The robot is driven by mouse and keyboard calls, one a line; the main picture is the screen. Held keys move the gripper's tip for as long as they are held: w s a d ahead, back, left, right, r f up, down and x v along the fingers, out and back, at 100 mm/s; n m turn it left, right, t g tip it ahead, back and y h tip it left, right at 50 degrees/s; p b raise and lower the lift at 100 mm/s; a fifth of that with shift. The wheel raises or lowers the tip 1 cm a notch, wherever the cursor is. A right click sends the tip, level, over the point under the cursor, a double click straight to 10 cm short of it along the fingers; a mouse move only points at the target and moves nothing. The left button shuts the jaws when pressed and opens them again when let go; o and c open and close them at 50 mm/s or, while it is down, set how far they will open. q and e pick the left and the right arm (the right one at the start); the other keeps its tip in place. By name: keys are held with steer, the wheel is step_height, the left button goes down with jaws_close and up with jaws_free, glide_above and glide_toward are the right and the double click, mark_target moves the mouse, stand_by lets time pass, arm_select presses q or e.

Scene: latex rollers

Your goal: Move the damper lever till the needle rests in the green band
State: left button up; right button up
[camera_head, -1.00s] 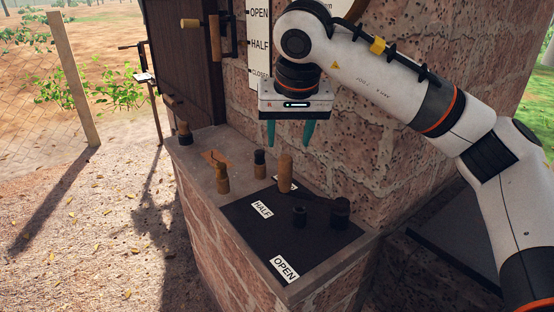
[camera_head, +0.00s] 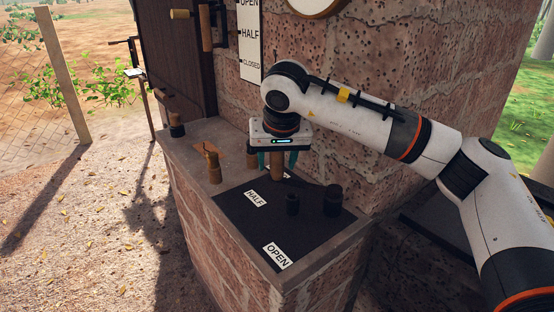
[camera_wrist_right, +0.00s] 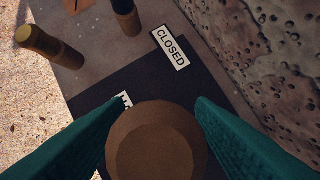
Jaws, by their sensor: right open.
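The damper lever's upright wooden handle (camera_head: 277,168) stands near the CLOSED end of the black plate (camera_head: 240,207). My right gripper (camera_head: 277,160) is above it, jaws open, with a teal finger on each side. In the right wrist view the handle's round top (camera_wrist_right: 157,145) sits between the two fingers, with narrow gaps at the sides. The CLOSED label (camera_wrist_right: 171,47) lies just beyond it. The HALF label (camera_head: 256,199) and OPEN label (camera_head: 276,256) are nearer. The round gauge (camera_head: 316,4) is mostly cut off at the top; no needle or green band shows. My left gripper is out of view.
Several wooden-handled pegs, such as this one (camera_head: 213,168), stand on the ledge left of the plate. Two dark posts (camera_head: 332,200) stand on its right part. The brick wall (camera_head: 370,80) rises close behind. A white OPEN/HALF/CLOSED board (camera_head: 249,40) hangs there.

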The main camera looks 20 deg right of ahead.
jaws_close()
steer(key=s+a+n, duration=0.1)
steer(key=s+a+n+y, duration=0.1)
steer(key=s+n, duration=0.1)
steer(key=shift+s+n+p, duration=0.2)
steer(key=shift+n+p, duration=0.1)
steer(key=shift+p, duration=0.1)
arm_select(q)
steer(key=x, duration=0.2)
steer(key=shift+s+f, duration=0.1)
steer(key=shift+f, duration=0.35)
arm_select(e)
jaws_free()
steer(key=shift+r, duration=0.1)
